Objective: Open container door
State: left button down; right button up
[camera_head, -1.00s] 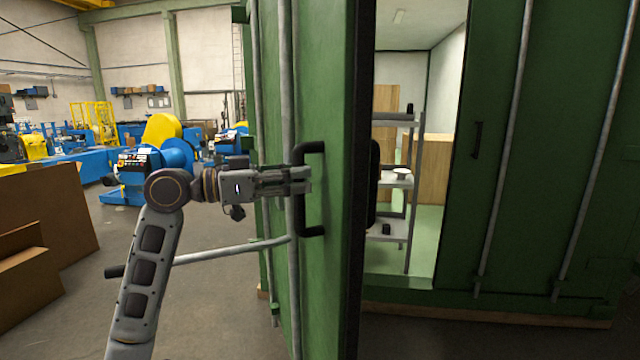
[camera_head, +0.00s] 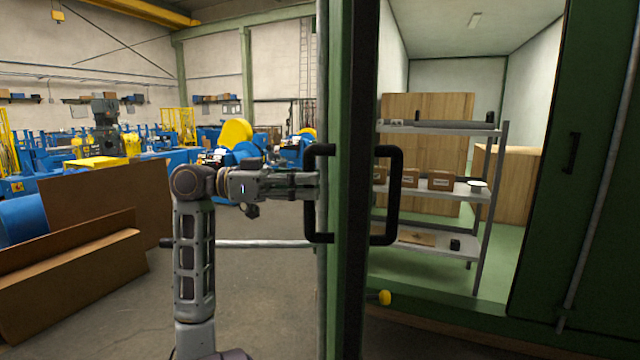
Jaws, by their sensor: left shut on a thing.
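The green container door (camera_head: 345,80) stands ajar and is seen nearly edge-on in the middle of the head view. A black handle (camera_head: 318,151) is on its outer face, and another black handle (camera_head: 397,195) is on its inner face. My left gripper (camera_head: 312,186) comes from the left and is shut on the outer handle, at the middle of its upright part. The fingertips are partly hard to make out against the door edge. A grey locking lever (camera_head: 262,244) sticks out to the left below the gripper. My right gripper is not in view.
Inside the container stands a grey shelf (camera_head: 502,160) with small boxes, and wooden crates (camera_head: 515,180) are behind it. The other green door (camera_head: 555,230) is at the right. Brown boards (camera_head: 80,265) lean at the left. The floor between them and the door is clear.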

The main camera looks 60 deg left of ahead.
pick_arm(q)
jog(key=shift+s+a+f+h, duration=0.15)
jog(key=shift+s+a+f, duration=0.1)
jog(key=shift+s, duration=0.2)
jog(key=shift+s+a+f+h, duration=0.15)
jog(key=shift+s+a+f, duration=0.1)
jog(key=shift+s, duration=0.2)
jog(key=c, duration=1.3)
grip_release()
jog(key=shift+r, duration=0.15)
jog(key=v, duration=1.2)
jog(key=shift+r, duration=0.2)
jog(key=shift+a, duration=0.1)
jog(key=shift+c, duration=0.2)
